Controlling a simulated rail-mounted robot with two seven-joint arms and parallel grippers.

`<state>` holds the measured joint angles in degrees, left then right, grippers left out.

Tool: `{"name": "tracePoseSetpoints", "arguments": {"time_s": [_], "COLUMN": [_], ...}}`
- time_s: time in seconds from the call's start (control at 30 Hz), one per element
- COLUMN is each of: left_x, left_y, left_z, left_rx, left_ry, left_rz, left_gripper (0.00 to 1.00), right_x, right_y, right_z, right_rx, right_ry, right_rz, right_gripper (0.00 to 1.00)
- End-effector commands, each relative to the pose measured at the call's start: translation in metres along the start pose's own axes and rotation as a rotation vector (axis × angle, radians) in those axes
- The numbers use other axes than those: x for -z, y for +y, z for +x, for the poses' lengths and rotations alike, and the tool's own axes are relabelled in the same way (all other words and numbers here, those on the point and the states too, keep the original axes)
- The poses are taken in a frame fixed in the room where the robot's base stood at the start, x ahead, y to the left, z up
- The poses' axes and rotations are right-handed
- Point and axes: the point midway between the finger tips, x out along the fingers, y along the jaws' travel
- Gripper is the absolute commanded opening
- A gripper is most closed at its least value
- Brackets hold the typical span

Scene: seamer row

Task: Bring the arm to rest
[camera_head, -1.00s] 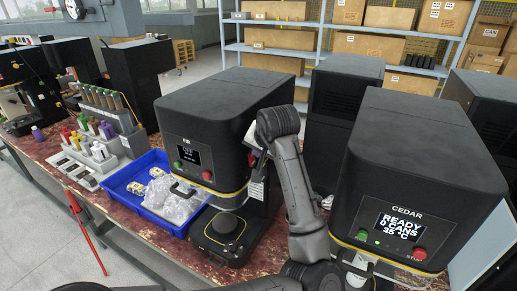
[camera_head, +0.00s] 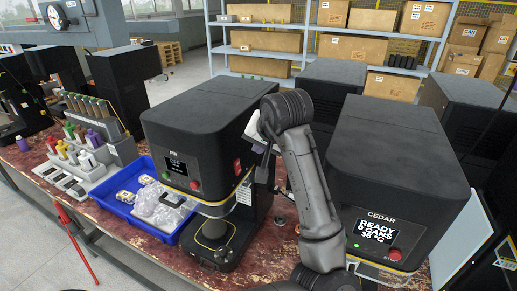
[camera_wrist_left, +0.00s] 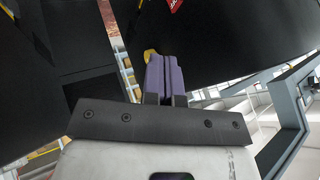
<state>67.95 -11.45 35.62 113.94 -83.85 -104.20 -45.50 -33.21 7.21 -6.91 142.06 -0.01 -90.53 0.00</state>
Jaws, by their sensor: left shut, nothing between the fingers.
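My left arm (camera_head: 310,190) rises in front of the gap between two black seamers. Its wrist bends over at the top, and the left gripper (camera_head: 262,172) hangs down beside the right side of the left seamer (camera_head: 215,125). In the left wrist view the two purple fingers (camera_wrist_left: 165,76) are together with nothing between them. Black machine surfaces lie behind them; I cannot tell whether the fingers touch anything. My right gripper is not in view.
The right seamer (camera_head: 400,165), marked CEDAR, reads READY, 0 CANS. A blue bin (camera_head: 128,212) with bagged items stands left of the left seamer. Bottles on a rack (camera_head: 85,150) stand further left. Shelves with boxes (camera_head: 345,48) line the back.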

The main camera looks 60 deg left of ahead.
Motion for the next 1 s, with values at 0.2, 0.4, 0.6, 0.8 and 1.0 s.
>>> {"name": "tracePoseSetpoints", "arguments": {"time_s": [0.2, 0.4, 0.6, 0.8, 1.0], "left_x": [0.0, 0.0, 0.0, 0.0, -0.006], "left_y": [-0.001, -0.001, -0.001, -0.001, 0.012], "left_z": [-0.005, -0.005, -0.005, -0.004, 0.015], "left_rx": [0.0, 0.0, 0.0, 0.001, 0.035], "left_ry": [0.0, 0.0, 0.0, 0.001, 0.045], "left_rz": [-0.001, -0.001, -0.001, -0.001, 0.013], "left_gripper": [0.0, 0.0, 0.0, 0.0, 0.0], "right_x": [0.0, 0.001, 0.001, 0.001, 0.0], "right_y": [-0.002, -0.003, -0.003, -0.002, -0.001], "right_z": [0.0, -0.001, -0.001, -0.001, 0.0], "right_rx": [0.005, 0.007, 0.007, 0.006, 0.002], "right_ry": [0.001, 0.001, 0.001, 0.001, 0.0], "right_rz": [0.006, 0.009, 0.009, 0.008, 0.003], "right_gripper": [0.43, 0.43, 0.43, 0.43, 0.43]}}
